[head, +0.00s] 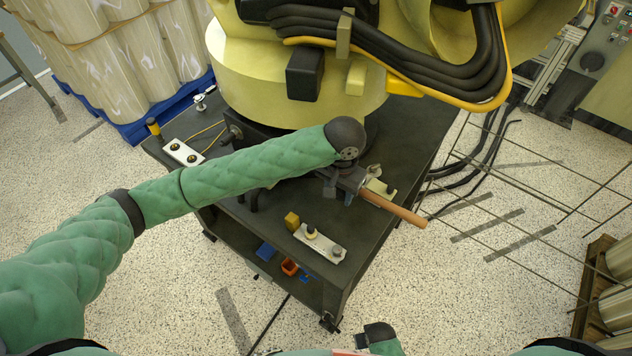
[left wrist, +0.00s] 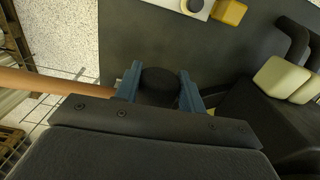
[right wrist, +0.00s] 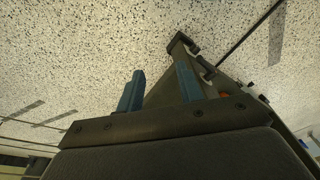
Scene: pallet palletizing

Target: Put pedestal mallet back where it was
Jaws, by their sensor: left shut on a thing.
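The mallet has a brown wooden handle (head: 395,208) and a dark head. My left gripper (head: 350,190) is shut on the mallet over the right part of the dark pedestal top (head: 268,218). In the left wrist view the black mallet head (left wrist: 158,84) sits between the two blue fingers, and the handle (left wrist: 55,84) runs out to the left. In the head view the handle points right, past the pedestal's edge. I cannot tell whether the mallet touches the top. My right gripper (right wrist: 160,90) is open and empty, low in front of the pedestal.
A large yellow robot base (head: 270,85) stands on the pedestal. White plates with knobs (head: 320,244), a yellow block (head: 291,220) and cables lie on the top. A wire fence (head: 530,180) is at right. A blue pallet (head: 150,128) with wrapped rolls is at back left.

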